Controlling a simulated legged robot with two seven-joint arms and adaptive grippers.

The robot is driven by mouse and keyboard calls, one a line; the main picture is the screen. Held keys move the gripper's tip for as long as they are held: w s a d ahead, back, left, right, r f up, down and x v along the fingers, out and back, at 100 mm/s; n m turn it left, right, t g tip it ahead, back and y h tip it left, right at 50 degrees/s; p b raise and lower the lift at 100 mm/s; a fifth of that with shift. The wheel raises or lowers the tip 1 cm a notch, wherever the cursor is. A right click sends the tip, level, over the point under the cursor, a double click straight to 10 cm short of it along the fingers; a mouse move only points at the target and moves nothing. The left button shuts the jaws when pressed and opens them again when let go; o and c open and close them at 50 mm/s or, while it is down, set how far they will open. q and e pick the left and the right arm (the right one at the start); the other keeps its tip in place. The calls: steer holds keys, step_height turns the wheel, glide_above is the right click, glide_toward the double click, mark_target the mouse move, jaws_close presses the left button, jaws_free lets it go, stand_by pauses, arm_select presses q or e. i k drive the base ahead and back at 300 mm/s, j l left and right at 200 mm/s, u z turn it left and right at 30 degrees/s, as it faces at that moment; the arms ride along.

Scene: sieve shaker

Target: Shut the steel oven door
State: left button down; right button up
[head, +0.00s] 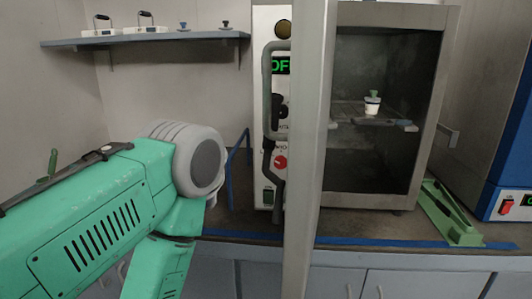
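The steel oven (422,107) stands on the counter, its dark chamber open to view. Its steel door (303,180) stands wide open toward me and appears nearly edge-on, as a tall pale strip left of the chamber. A grey bar handle (267,95) projects from the door's left side, in front of the control panel. My green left arm reaches in from the left, with its grey joint left of the door and a lower link running out of the bottom edge. Neither gripper is visible, and no part of my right arm shows.
A small cup (372,108) sits on the rack inside the oven. A green tool (452,215) lies on the counter right of the oven. A blue machine (512,150) stands at far right. A wall shelf (145,39) holds small items at upper left.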

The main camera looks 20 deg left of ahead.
mark_target(311, 45)
steer(key=i+j+z, duration=0.1)
steer(key=j, duration=0.2)
steer(key=i+j+z, duration=0.15)
steer(key=j, duration=0.2)
steer(key=i+j+z, duration=0.1)
steer(key=j, duration=0.25)
steer(key=i+j+z, duration=0.1)
steer(key=j, duration=0.3)
steer(key=i, duration=0.1)
